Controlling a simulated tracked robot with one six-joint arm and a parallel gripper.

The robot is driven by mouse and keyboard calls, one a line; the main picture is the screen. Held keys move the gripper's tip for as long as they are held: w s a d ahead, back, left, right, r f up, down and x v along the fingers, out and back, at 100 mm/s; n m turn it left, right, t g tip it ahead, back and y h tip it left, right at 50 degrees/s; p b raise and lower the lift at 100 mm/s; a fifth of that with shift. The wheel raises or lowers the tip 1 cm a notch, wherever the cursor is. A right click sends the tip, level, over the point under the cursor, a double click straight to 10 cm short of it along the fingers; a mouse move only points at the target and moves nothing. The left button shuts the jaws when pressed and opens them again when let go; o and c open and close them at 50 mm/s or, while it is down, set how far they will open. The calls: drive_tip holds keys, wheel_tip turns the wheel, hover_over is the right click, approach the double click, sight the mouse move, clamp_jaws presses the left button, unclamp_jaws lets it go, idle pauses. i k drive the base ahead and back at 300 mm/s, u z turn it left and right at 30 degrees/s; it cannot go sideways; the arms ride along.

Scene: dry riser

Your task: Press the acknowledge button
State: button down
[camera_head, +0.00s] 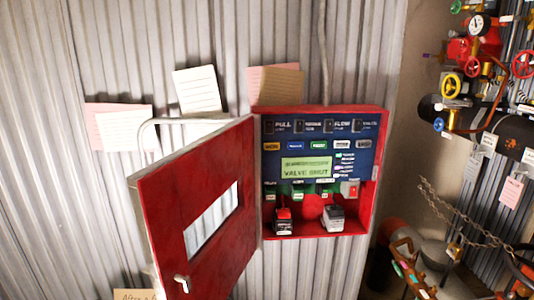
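A red wall box (378,180) stands open on the corrugated wall, its red door (200,185) swung out to the left. A green display (306,168) reads "VALVE SHUT". My gripper is not in view.
Two dark, stamp-like objects (283,222) (333,219) stand in the box bottom. Paper sheets (198,90) hang around the box. The door, with a window and handle (182,283), juts out. Pipes, coloured valve wheels (451,86) and a chain (450,215) crowd the right.

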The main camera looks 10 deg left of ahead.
sight(267, 146)
drive_tip(key=z, duration=0.7)
drive_tip(key=i, duration=1.15)
drive_tip(key=u, duration=2.3)
